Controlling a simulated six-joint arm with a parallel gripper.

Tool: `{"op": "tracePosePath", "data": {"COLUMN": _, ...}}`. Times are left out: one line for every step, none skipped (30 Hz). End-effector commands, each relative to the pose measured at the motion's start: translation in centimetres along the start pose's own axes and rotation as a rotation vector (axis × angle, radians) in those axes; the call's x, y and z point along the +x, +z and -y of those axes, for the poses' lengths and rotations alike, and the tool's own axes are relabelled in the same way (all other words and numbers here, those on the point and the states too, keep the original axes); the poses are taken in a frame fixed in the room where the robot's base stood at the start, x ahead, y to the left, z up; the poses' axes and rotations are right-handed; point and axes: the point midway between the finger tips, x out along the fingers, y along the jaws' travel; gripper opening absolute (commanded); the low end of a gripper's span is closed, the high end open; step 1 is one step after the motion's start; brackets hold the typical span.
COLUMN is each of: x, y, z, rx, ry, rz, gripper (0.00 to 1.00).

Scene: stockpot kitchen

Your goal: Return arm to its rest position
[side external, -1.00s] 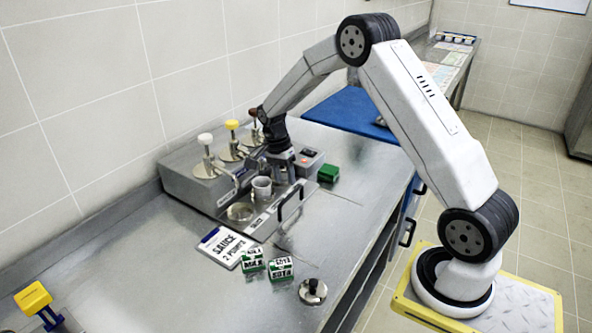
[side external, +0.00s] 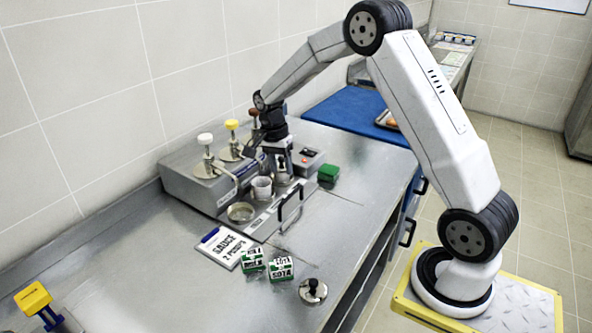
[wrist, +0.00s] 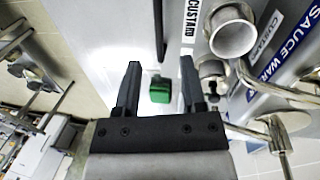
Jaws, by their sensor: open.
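My gripper (side external: 278,178) points down over the sauce station (side external: 188,186) in the side external view, close to the white cup (side external: 262,187). In the wrist view its two fingers (wrist: 161,66) are apart, with nothing held between them. The cup also shows in the wrist view (wrist: 232,38), to the right of the fingers and apart from them. My arm is bent, with its elbow high and its forearm reaching over the counter. The pump at the back right is partly hidden behind my wrist.
A green block (side external: 328,173) sits right of the station. A black handle (side external: 290,206) stands upright at its front. A sauce card (side external: 227,247), small green-and-white blocks (side external: 279,270) and a knobbed lid (side external: 313,291) lie nearer. A blue mat (side external: 352,118) lies behind. The left counter is mostly clear.

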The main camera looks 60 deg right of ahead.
Motion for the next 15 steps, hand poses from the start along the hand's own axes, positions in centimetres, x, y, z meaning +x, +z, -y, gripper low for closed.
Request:
{"op": "tracePosePath", "data": {"x": -0.2, "y": 0.7, "z": -0.3, "rx": -0.042, "ry": -0.011, "rz": -0.004, "gripper": 0.53}}
{"op": "tracePosePath", "data": {"x": -0.3, "y": 1.1, "z": -0.5, "rx": -0.074, "ry": -0.019, "rz": -0.007, "gripper": 0.53}}
{"op": "tracePosePath", "data": {"x": -0.3, "y": 1.7, "z": -0.8, "rx": -0.119, "ry": -0.030, "rz": -0.011, "gripper": 0.53}}
{"op": "tracePosePath", "data": {"x": -0.5, "y": 2.2, "z": -1.1, "rx": -0.155, "ry": -0.040, "rz": -0.015, "gripper": 0.53}}
{"op": "tracePosePath", "data": {"x": -0.5, "y": 2.7, "z": -1.3, "rx": -0.195, "ry": -0.049, "rz": -0.019, "gripper": 0.53}}
{"op": "tracePosePath", "data": {"x": -0.6, "y": 3.4, "z": -1.8, "rx": -0.250, "ry": -0.063, "rz": -0.026, "gripper": 0.53}}
{"op": "tracePosePath", "data": {"x": -0.7, "y": 3.9, "z": -2.1, "rx": -0.293, "ry": -0.074, "rz": -0.031, "gripper": 0.53}}
{"op": "tracePosePath", "data": {"x": -0.7, "y": 4.5, "z": -2.5, "rx": -0.337, "ry": -0.084, "rz": -0.037, "gripper": 0.53}}
{"op": "tracePosePath", "data": {"x": -0.7, "y": 5.2, "z": -3.0, "rx": -0.397, "ry": -0.098, "rz": -0.046, "gripper": 0.53}}
{"op": "tracePosePath", "data": {"x": -0.8, "y": 5.8, "z": -3.4, "rx": -0.442, "ry": -0.110, "rz": -0.053, "gripper": 0.53}}
{"op": "tracePosePath", "data": {"x": -0.8, "y": 6.3, "z": -3.8, "rx": -0.486, "ry": -0.119, "rz": -0.060, "gripper": 0.53}}
{"op": "tracePosePath", "data": {"x": -0.8, "y": 7.0, "z": -4.4, "rx": -0.546, "ry": -0.132, "rz": -0.071, "gripper": 0.53}}
{"op": "tracePosePath", "data": {"x": -0.8, "y": 7.5, "z": -4.8, "rx": -0.590, "ry": -0.142, "rz": -0.079, "gripper": 0.53}}
{"op": "tracePosePath", "data": {"x": -0.8, "y": 8.0, "z": -5.3, "rx": -0.635, "ry": -0.153, "rz": -0.088, "gripper": 0.53}}
{"op": "tracePosePath", "data": {"x": -0.7, "y": 8.7, "z": -5.9, "rx": -0.694, "ry": -0.165, "rz": -0.099, "gripper": 0.53}}
